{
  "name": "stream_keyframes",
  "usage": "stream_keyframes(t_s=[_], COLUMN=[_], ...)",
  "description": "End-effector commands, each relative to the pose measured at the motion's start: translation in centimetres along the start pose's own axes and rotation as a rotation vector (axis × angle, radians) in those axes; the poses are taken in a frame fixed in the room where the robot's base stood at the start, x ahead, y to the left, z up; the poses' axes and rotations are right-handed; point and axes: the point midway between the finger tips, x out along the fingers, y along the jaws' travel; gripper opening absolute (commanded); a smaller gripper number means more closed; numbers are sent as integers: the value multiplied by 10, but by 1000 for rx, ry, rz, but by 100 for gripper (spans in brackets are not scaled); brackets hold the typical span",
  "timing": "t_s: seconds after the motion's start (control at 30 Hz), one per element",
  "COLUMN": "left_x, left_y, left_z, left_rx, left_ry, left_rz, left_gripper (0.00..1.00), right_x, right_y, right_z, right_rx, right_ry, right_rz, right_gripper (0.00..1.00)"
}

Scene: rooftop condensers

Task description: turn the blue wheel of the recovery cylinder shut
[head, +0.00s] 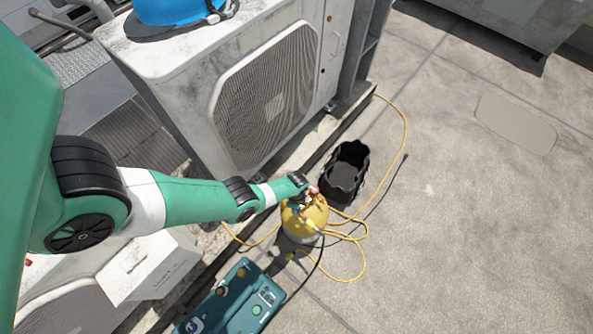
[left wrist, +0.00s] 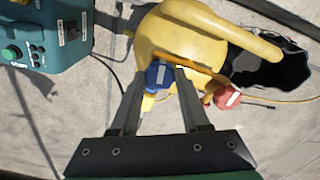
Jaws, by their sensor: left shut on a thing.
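The recovery cylinder (head: 304,222) is yellow and stands on the concrete roof, at the end of my left arm in the head view. It also fills the top middle of the left wrist view (left wrist: 178,48). The blue wheel (left wrist: 159,75) sits on its valve, between the fingers of my left gripper (left wrist: 163,82), which is shut on it. A red wheel (left wrist: 227,97) is just right of the fingers and also shows at the cylinder's top in the head view (head: 313,190). In the head view my left gripper mostly hides the blue wheel. My right gripper is in neither view.
A black open bag (head: 346,172) stands right behind the cylinder. A teal machine (head: 232,300) is in front of it. Yellow hoses (head: 362,262) loop on the floor to the right. A condenser unit (head: 225,85) with a blue helmet (head: 172,10) stands behind. The right floor is clear.

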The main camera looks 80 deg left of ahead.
Motion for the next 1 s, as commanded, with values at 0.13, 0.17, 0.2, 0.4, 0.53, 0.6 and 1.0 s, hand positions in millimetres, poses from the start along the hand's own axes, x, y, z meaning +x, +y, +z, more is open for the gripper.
stream_keyframes(t_s=[0.13,0.17,0.2,0.4,0.53,0.6,1.0], left_x=[1,1,1,1,1,2,1], left_y=[1,1,1,1,1,1,1], left_z=[1,1,1,1,1,1,1], left_rx=[80,94,109,159,170,172,170], left_ry=[-1,-1,-1,-1,-1,-1,-1], left_rz=[0,0,0,0,0,0,0], left_gripper=[0,0,0,0,0,0,69], right_x=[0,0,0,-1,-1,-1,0], right_y=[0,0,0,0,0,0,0], right_z=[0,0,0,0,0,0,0], right_rx=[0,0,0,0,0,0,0], right_ry=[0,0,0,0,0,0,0], right_rz=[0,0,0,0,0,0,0], right_gripper=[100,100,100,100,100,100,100])
